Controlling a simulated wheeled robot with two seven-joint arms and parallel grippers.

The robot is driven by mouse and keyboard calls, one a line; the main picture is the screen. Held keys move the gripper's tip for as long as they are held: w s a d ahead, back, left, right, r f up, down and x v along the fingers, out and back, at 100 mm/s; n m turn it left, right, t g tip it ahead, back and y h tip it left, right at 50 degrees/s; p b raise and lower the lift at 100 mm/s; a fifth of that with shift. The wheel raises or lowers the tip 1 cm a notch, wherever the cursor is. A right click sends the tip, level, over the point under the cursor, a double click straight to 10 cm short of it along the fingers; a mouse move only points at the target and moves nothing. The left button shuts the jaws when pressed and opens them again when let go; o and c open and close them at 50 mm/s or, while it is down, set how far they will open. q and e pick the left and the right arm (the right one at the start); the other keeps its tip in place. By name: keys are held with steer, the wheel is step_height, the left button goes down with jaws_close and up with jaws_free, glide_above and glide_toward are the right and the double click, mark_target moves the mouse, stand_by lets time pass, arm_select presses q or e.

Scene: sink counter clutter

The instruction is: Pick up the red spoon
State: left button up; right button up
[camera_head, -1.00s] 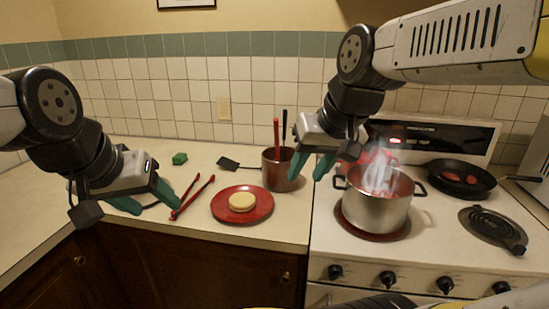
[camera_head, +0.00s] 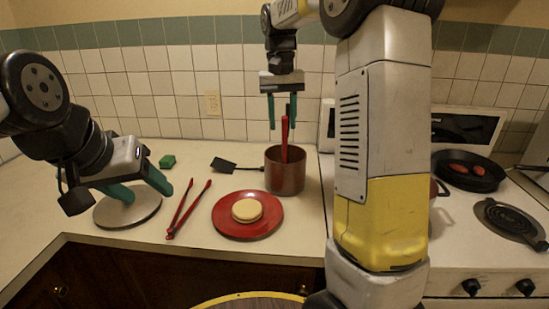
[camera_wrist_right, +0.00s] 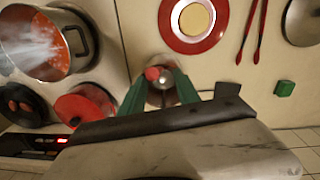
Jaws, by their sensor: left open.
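The red spoon (camera_head: 284,142) stands upright in a brown-red canister (camera_head: 285,178) on the counter. Only its handle shows; its lower end is hidden inside. My right gripper (camera_head: 283,125) is open above the canister, its green fingers pointing down on either side of the handle's top. In the right wrist view the spoon's red end (camera_wrist_right: 152,73) shows between the spread fingers, nearer one finger, with no clear grip on it. A black handle stands beside the spoon. My left gripper (camera_head: 148,192) is open and empty above a round grey disc (camera_head: 125,213) at left.
Red tongs (camera_head: 187,210), a red plate (camera_head: 247,230) with a bun (camera_head: 247,210), a black spatula (camera_head: 225,164) and a green sponge (camera_head: 167,161) lie on the counter. A pan (camera_head: 468,178) sits on the stove. My right arm hides most of the steaming pot (camera_wrist_right: 75,45).

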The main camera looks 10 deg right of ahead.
mark_target(284, 146)
steer(key=f, duration=0.5)
steer(key=shift+s+d+f, duration=0.2)
steer(key=shift+d+f, duration=0.05)
steer(key=shift+d, duration=0.05)
jaws_close()
